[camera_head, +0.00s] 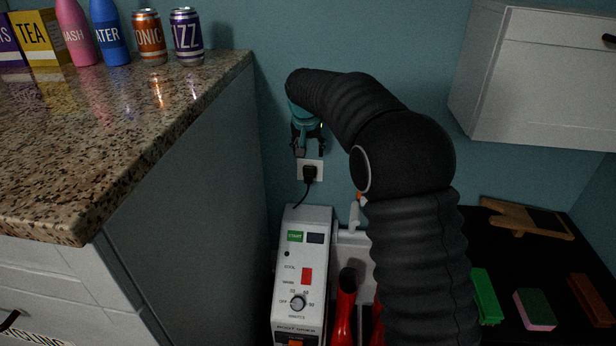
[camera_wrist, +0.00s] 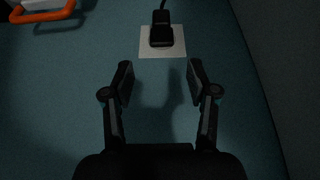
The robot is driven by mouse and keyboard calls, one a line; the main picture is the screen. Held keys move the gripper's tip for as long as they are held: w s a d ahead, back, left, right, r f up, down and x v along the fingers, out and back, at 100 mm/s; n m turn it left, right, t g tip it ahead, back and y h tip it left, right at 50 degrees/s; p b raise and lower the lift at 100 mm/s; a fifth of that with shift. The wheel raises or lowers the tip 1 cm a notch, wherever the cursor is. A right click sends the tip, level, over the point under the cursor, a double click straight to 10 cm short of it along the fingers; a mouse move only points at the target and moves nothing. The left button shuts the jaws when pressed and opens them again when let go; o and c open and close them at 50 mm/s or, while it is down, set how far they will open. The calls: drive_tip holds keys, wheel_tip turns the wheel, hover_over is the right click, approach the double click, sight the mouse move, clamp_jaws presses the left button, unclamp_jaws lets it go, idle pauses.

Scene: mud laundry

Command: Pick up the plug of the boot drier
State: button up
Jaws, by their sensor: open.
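The black plug (camera_head: 310,173) of the boot drier sits in a white wall socket (camera_head: 303,163), with its cord running down to the boot drier (camera_head: 300,275). The drier is a white box with a dial and a red switch. My gripper (camera_head: 309,152) is just above the plug at the wall, apart from it. In the wrist view my gripper (camera_wrist: 160,84) is open and empty. There the plug (camera_wrist: 161,35) and the white socket plate (camera_wrist: 149,49) lie beyond the fingertips, roughly centred between them.
A granite counter (camera_head: 150,130) with several cans, bottles and boxes stands at left. A white wall cabinet (camera_head: 540,75) hangs at right. Red boots (camera_head: 343,315) are beside the drier. Brushes and a sponge (camera_head: 535,309) lie on a dark surface at lower right. An orange handle (camera_wrist: 42,15) shows in the wrist view.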

hover_over(308, 172)
drive_tip(key=s, duration=0.2)
wheel_tip(308, 172, down, 5)
drive_tip(key=shift+w+d+f, duration=0.35)
drive_tip(key=shift+d+f, duration=0.05)
drive_tip(key=shift+f, duration=0.15)
drive_tip(key=x, duration=0.4)
drive_tip(key=shift+s+a+f, duration=0.2)
drive_tip(key=shift+a+f, duration=0.05)
drive_tip(key=shift+f, duration=0.15)
drive_tip(key=shift+w+d+f, duration=0.1)
drive_tip(key=shift+w+f, duration=0.1)
drive_tip(key=shift+f, duration=0.15)
drive_tip(key=shift+s+a+r, duration=0.15)
drive_tip(key=shift+a, duration=0.15)
drive_tip(key=c, duration=1)
